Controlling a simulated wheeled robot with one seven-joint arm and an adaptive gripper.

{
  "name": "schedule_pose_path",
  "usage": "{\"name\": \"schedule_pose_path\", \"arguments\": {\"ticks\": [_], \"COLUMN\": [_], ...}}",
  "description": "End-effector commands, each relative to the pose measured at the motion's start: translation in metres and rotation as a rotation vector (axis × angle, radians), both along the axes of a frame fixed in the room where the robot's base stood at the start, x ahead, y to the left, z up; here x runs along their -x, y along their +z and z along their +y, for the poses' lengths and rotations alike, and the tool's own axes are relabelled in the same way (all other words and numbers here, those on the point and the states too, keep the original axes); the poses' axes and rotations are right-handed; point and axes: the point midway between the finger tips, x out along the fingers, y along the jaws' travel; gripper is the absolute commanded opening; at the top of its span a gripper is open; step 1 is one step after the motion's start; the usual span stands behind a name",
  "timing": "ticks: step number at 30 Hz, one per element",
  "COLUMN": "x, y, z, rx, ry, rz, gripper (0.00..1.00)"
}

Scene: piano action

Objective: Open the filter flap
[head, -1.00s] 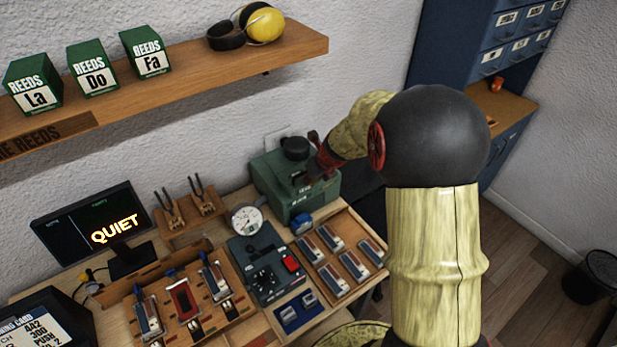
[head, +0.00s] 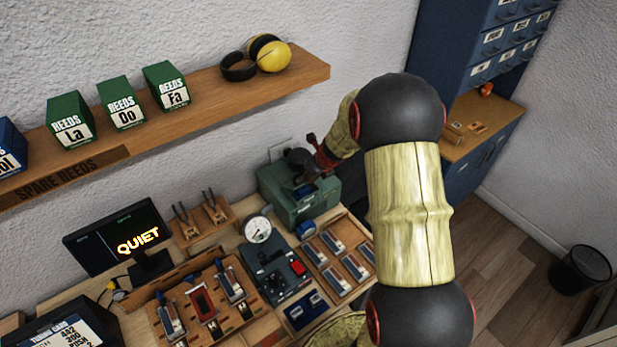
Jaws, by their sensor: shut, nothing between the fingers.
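A green box-shaped unit (head: 290,209) stands at the back right of the workbench against the wall. My gripper (head: 308,176), dark with red parts, is shut and empty at the top of the green unit, beside the cap. Whether it touches the unit is unclear. My arm reaches in from the right and hides the space right of the unit.
A wooden shelf (head: 215,98) with green reed boxes and yellow earmuffs (head: 274,57) hangs above. A gauge (head: 257,229), a dark control box (head: 276,274), and a wooden tray of reeds (head: 345,287) crowd the bench near the unit. A monitor (head: 120,243) reads QUIET.

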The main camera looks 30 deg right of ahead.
Motion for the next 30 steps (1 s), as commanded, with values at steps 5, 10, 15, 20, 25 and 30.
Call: {"name": "schedule_pose_path", "arguments": {"ticks": [5,10,15,20,25,30], "x": [-0.016,-0.032,-0.038,-0.038,-0.038,-0.038], "y": [0.017,0.025,0.023,0.022,0.022,0.022], "z": [0.000,0.002,0.001,0.001,0.001,0.001], "rx": [0.000,0.000,0.000,0.000,0.000,0.000], "ry": [0.000,0.001,0.000,0.000,0.000,0.000], "rz": [0.001,0.001,0.000,0.000,0.000,0.000], "gripper": [0.00,0.00,0.00,0.00,0.00,0.00]}}
